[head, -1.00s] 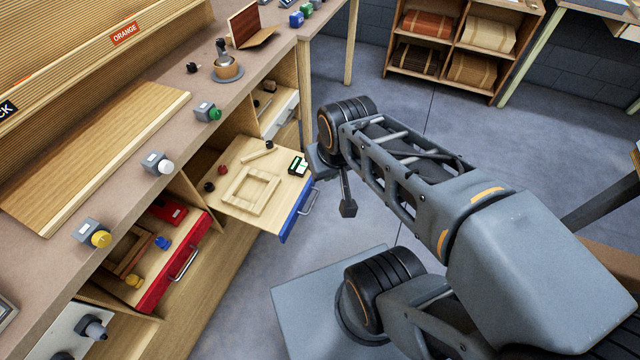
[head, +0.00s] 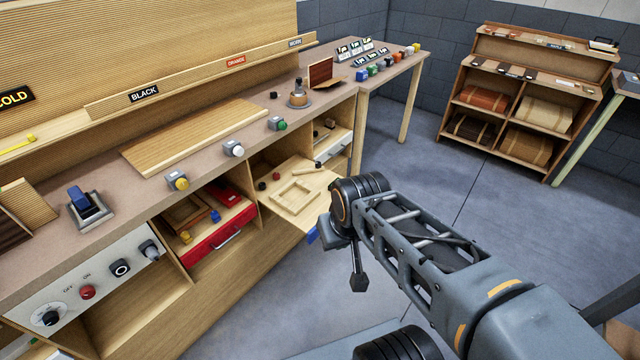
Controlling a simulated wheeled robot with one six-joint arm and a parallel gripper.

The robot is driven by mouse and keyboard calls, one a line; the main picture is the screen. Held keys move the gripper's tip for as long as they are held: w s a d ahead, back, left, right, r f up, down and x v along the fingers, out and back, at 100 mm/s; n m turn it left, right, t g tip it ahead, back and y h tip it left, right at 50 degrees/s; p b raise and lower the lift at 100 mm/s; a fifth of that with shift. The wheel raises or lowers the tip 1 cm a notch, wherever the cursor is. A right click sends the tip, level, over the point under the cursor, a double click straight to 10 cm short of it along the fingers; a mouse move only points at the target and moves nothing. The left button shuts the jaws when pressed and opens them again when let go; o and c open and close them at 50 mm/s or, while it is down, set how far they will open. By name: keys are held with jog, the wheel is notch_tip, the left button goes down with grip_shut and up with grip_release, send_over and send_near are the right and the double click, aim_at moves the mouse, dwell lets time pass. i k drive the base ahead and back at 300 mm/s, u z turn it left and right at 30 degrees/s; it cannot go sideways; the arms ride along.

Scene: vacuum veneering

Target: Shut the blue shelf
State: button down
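The blue shelf (head: 322,183) is a wooden pull-out board with a blue front, standing out from the bench. A square wooden frame (head: 297,192) and small dark knobs lie on it. Its blue front (head: 312,236) shows only as a small corner; my arm hides the rest and its handle. My gripper (head: 359,283) points down just to the right of the shelf's front, on the open-floor side. I see it as a narrow dark shape and cannot make out its fingers or any contact with the shelf.
The red shelf (head: 214,245) is left of the blue one, holding a red box. A white-fronted shelf (head: 333,147) is beyond it. Colored buttons line the bench top (head: 205,155). A wooden rack (head: 520,98) stands at the back right. The floor (head: 440,190) between is clear.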

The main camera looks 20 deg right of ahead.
aim_at(299, 200)
jog(key=u, duration=0.25)
jog(key=i, duration=1.15)
jog(key=z, duration=0.55)
